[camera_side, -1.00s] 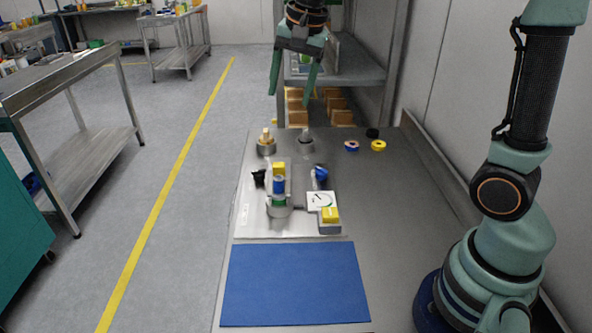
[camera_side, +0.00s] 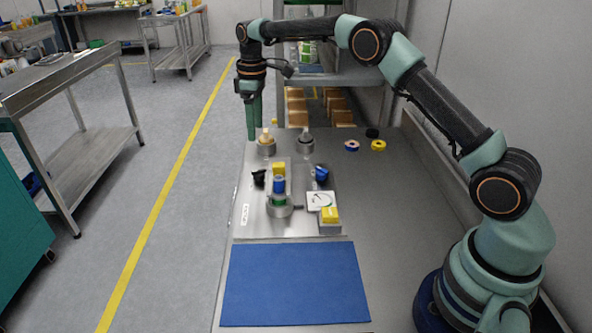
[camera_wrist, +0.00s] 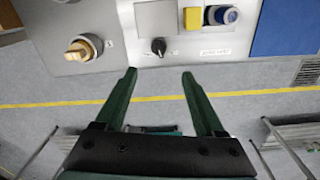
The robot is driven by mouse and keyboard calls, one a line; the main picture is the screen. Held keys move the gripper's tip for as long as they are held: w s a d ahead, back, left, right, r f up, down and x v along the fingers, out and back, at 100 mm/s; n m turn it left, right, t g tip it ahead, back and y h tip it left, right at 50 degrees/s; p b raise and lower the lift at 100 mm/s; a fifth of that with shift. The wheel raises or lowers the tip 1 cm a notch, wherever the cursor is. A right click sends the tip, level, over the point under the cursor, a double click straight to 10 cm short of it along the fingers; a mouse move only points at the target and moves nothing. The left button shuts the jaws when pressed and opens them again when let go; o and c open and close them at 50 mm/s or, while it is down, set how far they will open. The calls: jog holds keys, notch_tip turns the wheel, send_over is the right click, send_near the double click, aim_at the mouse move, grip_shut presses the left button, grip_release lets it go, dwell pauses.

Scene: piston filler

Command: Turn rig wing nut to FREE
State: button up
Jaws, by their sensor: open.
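A tan, bar-shaped piece on a grey round base (camera_side: 266,141) stands at the plate's far left corner and looks like the wing nut, though I cannot be sure. It shows at the upper left in the wrist view (camera_wrist: 80,48), with a small label beside it, too small to read. A similar base with a grey top (camera_side: 306,140) stands to its right. A black knob (camera_side: 259,177) sits at the plate's left edge. My gripper (camera_side: 252,138) points down just left of the tan piece in the side view, open and empty. In the wrist view its fingertips (camera_wrist: 159,74) are apart.
The metal plate (camera_side: 252,222) also carries a yellow block (camera_side: 278,168), a blue-topped cylinder (camera_side: 279,184), a blue knob (camera_side: 321,173) and a dial (camera_side: 321,199). A blue mat (camera_side: 295,285) lies in front. Small rings (camera_side: 378,145) lie at the right.

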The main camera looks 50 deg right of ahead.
aim_at(258, 173)
jog(key=f, duration=0.4)
jog(key=f+n, duration=0.1)
jog(key=f, duration=0.4)
jog(key=f+n, duration=0.1)
jog(key=f, duration=0.4)
jog(key=shift+w+f, duration=0.2)
jog(key=shift+w, duration=0.1)
grip_shut()
jog(key=shift+n, duration=2.9)
